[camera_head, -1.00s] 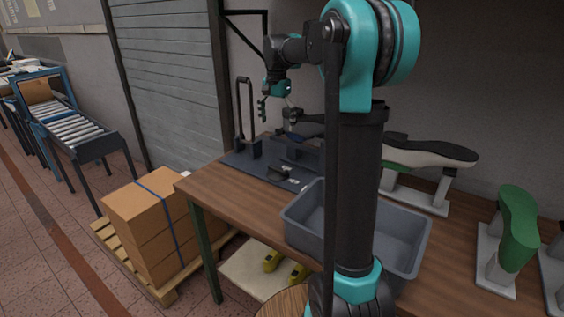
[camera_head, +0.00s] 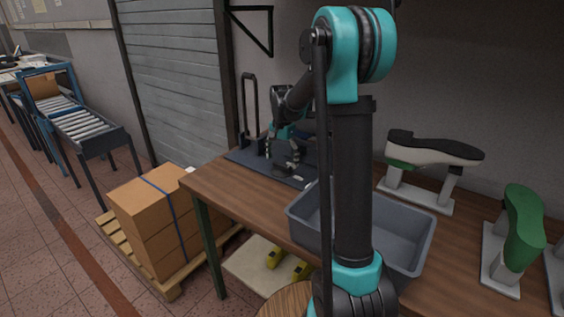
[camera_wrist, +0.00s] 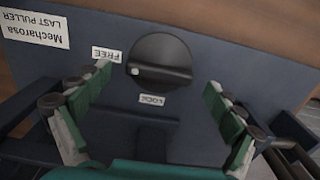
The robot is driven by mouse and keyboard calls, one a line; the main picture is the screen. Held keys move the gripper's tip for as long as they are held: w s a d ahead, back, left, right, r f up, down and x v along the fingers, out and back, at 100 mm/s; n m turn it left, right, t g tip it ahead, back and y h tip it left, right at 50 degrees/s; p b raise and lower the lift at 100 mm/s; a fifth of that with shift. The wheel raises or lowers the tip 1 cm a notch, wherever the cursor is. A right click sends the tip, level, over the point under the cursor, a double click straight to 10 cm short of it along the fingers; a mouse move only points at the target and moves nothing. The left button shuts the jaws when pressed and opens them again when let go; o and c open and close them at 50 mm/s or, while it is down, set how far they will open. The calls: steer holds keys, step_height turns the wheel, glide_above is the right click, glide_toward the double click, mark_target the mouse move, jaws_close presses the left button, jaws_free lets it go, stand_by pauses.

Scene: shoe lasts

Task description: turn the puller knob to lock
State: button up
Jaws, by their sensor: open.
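The puller knob (camera_wrist: 160,58) is a round black knob with a raised bar in the wrist view. Its white dot is at the bar's left end, near the FREE label (camera_wrist: 106,54). The LOCK label (camera_wrist: 152,99) is just below the knob, and both labels appear upside down. My gripper (camera_wrist: 158,80) is open, with its green-padded fingers apart on the left and right of the knob, not visibly touching it. In the head view my gripper (camera_head: 282,160) is low over the dark puller base (camera_head: 243,155), and the knob cannot be made out.
The base's MECHAROSA LAST PULLER label (camera_wrist: 33,29) shows in the wrist view. A grey bin (camera_head: 408,262) stands on the wooden table (camera_head: 232,210). A last with a black sole (camera_head: 435,150) and a green last (camera_head: 522,228) stand at right. Bare tabletop lies left of the bin.

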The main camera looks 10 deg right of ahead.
steer(key=shift+f, duration=0.3)
steer(key=c, duration=1.2)
steer(key=shift+o, duration=0.2)
